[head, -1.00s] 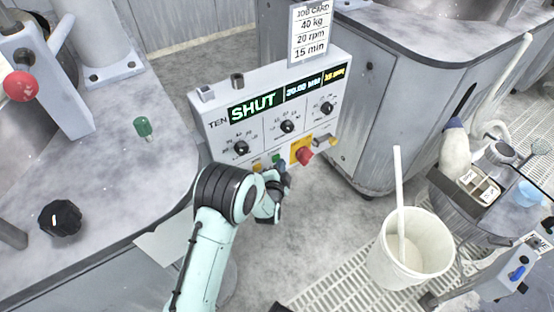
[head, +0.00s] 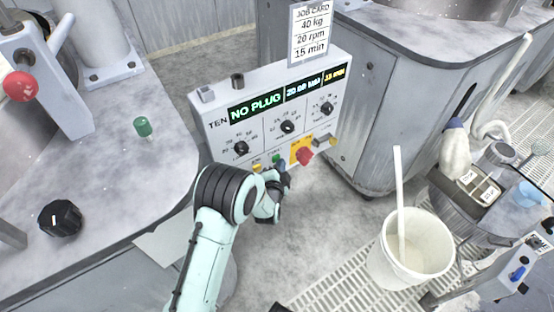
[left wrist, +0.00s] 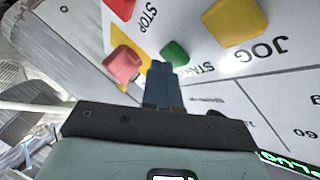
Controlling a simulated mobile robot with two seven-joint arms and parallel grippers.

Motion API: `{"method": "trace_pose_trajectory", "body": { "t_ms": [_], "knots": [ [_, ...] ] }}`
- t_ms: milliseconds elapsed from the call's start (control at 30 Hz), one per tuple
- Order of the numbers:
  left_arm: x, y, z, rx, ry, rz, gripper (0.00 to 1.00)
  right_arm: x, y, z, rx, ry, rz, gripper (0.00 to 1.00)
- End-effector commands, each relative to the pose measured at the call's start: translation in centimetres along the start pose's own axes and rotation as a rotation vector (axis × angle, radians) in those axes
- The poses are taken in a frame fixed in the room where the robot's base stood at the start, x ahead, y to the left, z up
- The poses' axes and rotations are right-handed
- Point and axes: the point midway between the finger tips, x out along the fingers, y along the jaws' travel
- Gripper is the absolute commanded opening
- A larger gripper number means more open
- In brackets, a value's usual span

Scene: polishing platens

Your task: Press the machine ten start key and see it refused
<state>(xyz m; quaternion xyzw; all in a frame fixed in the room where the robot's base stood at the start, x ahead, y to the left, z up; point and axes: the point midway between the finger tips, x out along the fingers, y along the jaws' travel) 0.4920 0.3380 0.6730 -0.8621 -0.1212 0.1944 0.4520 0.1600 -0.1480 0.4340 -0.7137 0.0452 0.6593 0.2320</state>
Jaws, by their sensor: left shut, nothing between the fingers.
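The machine ten panel (head: 270,115) is a white box with a green and amber display (head: 256,107) whose left field reads "NO PLUG". My right gripper is not seen.
A job card (head: 311,32) above the panel reads 40 kg, 20 rpm, 15 min. A white bucket (head: 410,250) with a stick stands at right on the grating. A green peg (head: 142,127) and a black knob (head: 60,218) are on the left machine top.

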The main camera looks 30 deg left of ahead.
Motion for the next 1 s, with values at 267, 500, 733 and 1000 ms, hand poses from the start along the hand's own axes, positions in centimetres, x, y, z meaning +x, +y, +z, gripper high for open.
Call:
{"method": "trace_pose_trajectory", "body": {
  "t_ms": [267,500,733,1000],
  "knots": [
    [-0.8,0.6,-0.6,0.001,0.000,0.001,0.00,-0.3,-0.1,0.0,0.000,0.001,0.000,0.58],
    [-0.8,0.6,-0.6,0.001,0.001,0.002,0.00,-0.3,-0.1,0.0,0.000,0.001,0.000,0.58],
    [-2.1,1.6,-1.6,0.000,0.002,0.005,0.00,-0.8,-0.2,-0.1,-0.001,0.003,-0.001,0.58],
    [-3.9,2.8,-2.9,0.000,0.003,0.004,0.00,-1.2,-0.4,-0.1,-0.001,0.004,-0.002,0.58]
  ]
}}
